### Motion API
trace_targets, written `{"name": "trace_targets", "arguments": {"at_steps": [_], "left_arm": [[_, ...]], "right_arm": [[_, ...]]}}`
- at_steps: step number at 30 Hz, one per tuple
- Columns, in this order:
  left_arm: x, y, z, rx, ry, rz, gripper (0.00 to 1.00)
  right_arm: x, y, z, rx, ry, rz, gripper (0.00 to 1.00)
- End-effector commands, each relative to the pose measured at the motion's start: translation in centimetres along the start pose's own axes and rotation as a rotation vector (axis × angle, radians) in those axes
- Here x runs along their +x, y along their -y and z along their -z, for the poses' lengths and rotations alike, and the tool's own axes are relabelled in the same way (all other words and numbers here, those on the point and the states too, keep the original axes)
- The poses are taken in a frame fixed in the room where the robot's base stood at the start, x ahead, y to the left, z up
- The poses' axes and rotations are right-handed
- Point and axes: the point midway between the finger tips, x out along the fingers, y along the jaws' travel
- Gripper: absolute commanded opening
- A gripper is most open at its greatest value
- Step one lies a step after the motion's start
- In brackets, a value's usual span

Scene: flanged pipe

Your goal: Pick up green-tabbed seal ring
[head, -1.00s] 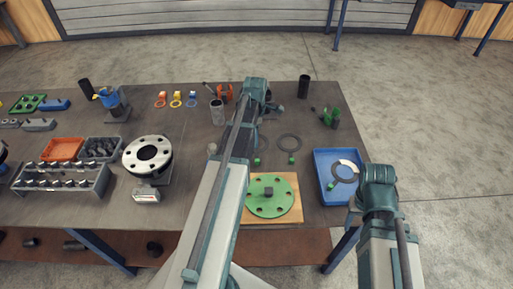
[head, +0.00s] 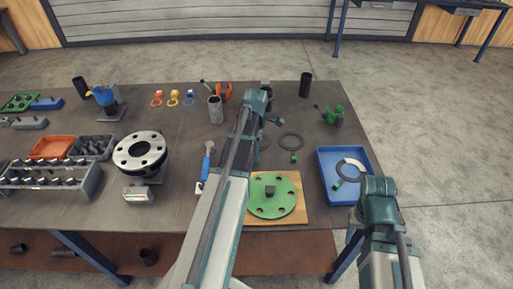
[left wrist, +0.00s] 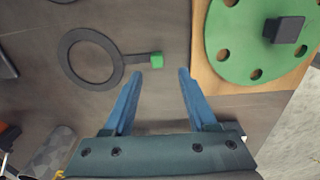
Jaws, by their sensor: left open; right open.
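A flat dark seal ring (left wrist: 92,59) with a green tab (left wrist: 156,60) lies on the table in the left wrist view. In the head view the same ring (head: 264,142) is partly hidden by my left arm. My left gripper (left wrist: 160,75) is open and empty; its blue fingertips are just short of the tab, one on either side of it. A second ring (head: 291,142) with a green tab (head: 294,157) lies to its right, and a third (head: 349,169) is in the blue tray. My right gripper (head: 356,214) is mostly hidden beneath its wrist, near the tray's front.
A green flange disc (head: 270,197) on a wooden board (head: 300,216) lies close to the rings. The blue tray (head: 326,163) is at the right table edge. A black cup (head: 305,85) and a green clamp-like tool (head: 335,116) stand behind. A blue-handled tool (head: 208,160) lies left of my arm.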

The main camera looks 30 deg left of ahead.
Motion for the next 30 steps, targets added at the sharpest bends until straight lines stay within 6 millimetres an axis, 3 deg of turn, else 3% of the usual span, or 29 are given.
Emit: {"name": "trace_targets", "arguments": {"at_steps": [12, 21, 30], "left_arm": [[4.9, -0.4, -0.5, 0.0, 0.0, 0.0, 0.57], [4.9, -0.4, -0.5, 0.0, 0.0, 0.0, 0.57], [4.9, -0.4, -0.5, 0.0, 0.0, 0.0, 0.05]], "right_arm": [[4.9, 0.5, 0.3, 0.0, 0.0, 0.0, 0.5], [4.9, 0.5, 0.3, 0.0, 0.0, 0.0, 0.5], [4.9, 0.5, 0.3, 0.0, 0.0, 0.0, 0.5]]}}
